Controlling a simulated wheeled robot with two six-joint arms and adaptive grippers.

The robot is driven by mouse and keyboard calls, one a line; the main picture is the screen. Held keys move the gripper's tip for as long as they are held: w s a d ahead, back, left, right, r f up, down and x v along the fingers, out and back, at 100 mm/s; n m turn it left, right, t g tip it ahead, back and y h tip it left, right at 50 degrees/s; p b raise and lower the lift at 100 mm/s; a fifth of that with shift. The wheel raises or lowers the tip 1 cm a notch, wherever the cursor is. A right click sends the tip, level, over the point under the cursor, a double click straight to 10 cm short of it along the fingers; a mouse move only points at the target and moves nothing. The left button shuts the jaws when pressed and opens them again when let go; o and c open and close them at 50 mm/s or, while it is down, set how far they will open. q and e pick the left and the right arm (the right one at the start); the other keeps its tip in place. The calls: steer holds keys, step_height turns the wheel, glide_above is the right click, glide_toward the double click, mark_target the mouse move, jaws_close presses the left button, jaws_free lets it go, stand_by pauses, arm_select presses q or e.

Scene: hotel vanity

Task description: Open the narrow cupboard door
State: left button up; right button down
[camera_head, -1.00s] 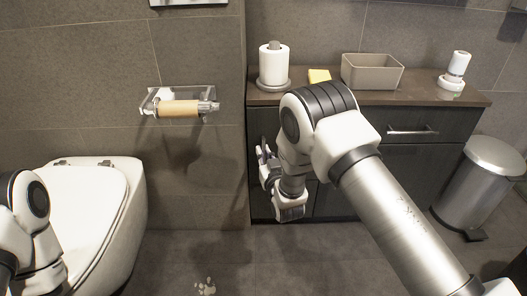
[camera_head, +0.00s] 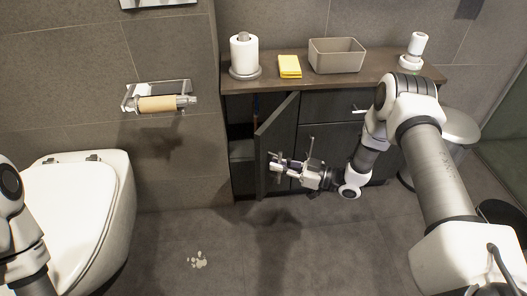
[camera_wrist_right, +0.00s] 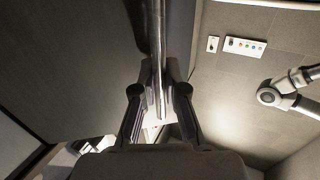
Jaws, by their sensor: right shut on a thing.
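The narrow cupboard door (camera_head: 276,140) is dark and stands swung out from the cabinet, its hinged side on the right. The dark interior (camera_head: 241,130) with a shelf shows to its left. My right gripper (camera_head: 277,167) is at the front face of the door, low near its free edge. In the right wrist view, the fingers (camera_wrist_right: 158,100) are shut on the long metal handle (camera_wrist_right: 157,35), which runs up between them. The door panel also fills the left of that view (camera_wrist_right: 70,60). My left gripper is out of view; only part of that arm shows.
The countertop (camera_head: 350,86) holds a paper roll (camera_head: 244,54), a yellow cloth (camera_head: 290,66), a beige bin (camera_head: 337,56) and a white dispenser (camera_head: 414,49). A toilet (camera_head: 80,210) stands left, a metal trash can (camera_head: 461,128) right. The floor before the door is clear.

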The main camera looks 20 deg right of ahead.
steer(key=s+d+n+g+y+p, duration=0.2)
steer(key=s+d, duration=0.3)
steer(key=d, duration=0.6)
steer(key=shift+g+p, duration=0.4)
steer(key=shift+p, duration=0.05)
steer(key=shift+f, duration=0.1)
steer(key=c, duration=1.2)
jaws_free()
steer(key=shift+s, duration=0.1)
steer(key=v, duration=1.2)
